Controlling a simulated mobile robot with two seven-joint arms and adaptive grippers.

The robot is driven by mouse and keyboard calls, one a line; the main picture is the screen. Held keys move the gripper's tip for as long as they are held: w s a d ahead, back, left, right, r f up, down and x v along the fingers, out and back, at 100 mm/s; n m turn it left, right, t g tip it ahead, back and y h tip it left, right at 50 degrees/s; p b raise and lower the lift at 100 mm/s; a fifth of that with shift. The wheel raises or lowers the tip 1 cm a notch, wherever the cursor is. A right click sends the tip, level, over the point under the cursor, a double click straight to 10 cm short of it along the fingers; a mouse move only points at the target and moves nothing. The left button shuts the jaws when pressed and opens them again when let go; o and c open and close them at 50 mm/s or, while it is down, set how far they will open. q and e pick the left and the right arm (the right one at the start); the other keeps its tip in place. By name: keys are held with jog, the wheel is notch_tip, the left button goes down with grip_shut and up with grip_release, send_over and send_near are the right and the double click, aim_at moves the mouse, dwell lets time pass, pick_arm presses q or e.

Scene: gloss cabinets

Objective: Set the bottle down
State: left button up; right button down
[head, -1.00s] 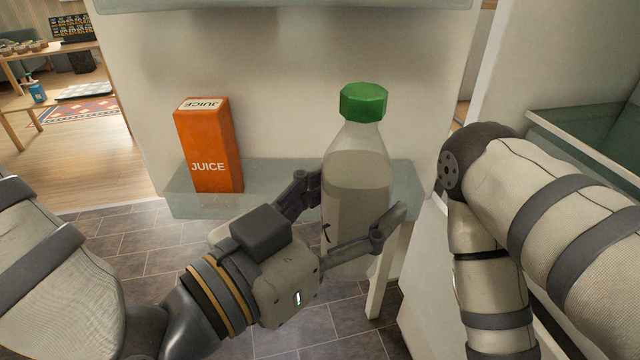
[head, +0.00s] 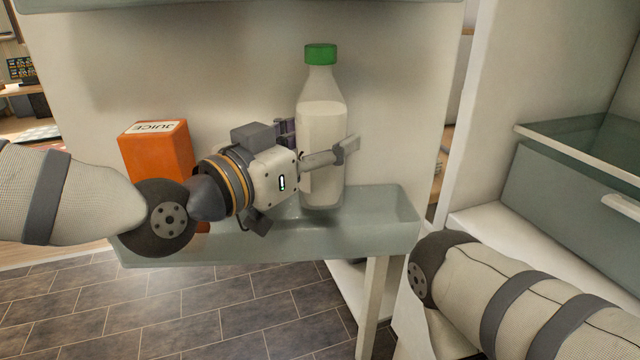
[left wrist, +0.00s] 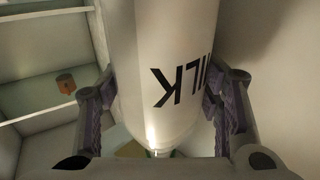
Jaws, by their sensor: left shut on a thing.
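A milk bottle (head: 321,130) with a green cap stands upright at the glassy door shelf (head: 385,235) of an open fridge. My left gripper (head: 322,150) is shut on the bottle's body from the left. The bottle's base is inside the shelf, behind its front wall; I cannot tell whether it touches the shelf floor. In the left wrist view the bottle (left wrist: 165,60) fills the middle between the two fingers, with black "MILK" lettering upside down. My right gripper is out of view; only my right arm shows at the lower right.
An orange juice carton (head: 155,150) stands on the same shelf at the left, partly hidden by my left arm. Another shelf edge (head: 240,5) runs above the bottle. The fridge interior with a glassy drawer (head: 570,190) is at the right. The shelf right of the bottle is free.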

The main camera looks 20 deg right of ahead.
aim_at(321, 184)
pick_arm(q)
notch_tip(321, 184, down, 6)
jog(key=shift+s, duration=0.15)
jog(key=shift+w+d+f, duration=0.1)
jog(key=shift+w+f, duration=0.1)
jog(key=shift+f, duration=0.05)
jog(key=shift+f, duration=0.15)
jog(key=o, duration=1.4)
jog(key=shift+f, duration=0.1)
